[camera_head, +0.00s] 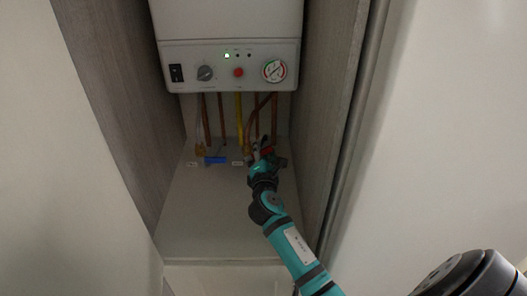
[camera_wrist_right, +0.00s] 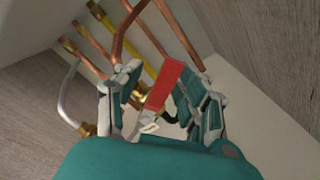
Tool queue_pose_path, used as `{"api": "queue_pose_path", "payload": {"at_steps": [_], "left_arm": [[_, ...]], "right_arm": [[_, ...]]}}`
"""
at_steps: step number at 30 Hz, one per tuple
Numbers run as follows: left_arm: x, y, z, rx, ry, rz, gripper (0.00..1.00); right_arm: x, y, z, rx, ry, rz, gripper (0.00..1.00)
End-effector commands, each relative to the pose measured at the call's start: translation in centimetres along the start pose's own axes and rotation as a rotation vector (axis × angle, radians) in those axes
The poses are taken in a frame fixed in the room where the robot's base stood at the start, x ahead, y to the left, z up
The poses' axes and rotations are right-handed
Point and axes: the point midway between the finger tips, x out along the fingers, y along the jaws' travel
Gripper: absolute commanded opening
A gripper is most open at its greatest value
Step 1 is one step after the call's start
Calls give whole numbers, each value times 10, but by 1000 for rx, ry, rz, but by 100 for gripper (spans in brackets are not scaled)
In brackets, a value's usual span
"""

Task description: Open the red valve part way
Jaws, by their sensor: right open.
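The red valve has a flat red lever handle (camera_wrist_right: 166,85) on a brass body (camera_wrist_right: 158,97), seen in the right wrist view. In the head view a bit of the red handle (camera_head: 266,150) shows at the pipes, mostly hidden by my gripper. My right gripper (camera_wrist_right: 163,98) is open, with one finger on each side of the red lever. A gap shows between the left finger and the lever; the right finger is close to it, and I cannot tell if it touches. My left gripper is not in view.
A white boiler (camera_head: 228,60) with knobs and a gauge hangs above the pipes. A blue valve handle (camera_head: 215,160) sits to the left, near a yellow pipe (camera_head: 239,118). Wood-grain walls (camera_head: 322,100) close in the cupboard on both sides. The cupboard floor (camera_head: 205,220) is bare in front.

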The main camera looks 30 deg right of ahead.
Motion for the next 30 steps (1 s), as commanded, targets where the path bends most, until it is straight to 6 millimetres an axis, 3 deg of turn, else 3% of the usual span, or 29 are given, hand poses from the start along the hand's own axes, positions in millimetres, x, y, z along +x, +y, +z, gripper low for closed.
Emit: {"api": "queue_pose_path", "payload": {"at_steps": [6,10,21,30], "left_arm": [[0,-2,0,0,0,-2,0],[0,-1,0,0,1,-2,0],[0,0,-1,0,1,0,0],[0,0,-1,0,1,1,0]], "right_arm": [[0,1,2,1,-3,3,40],[-11,1,1,1,-2,3,40],[-87,0,0,2,0,0,40],[-119,0,0,0,-1,0,40]]}}
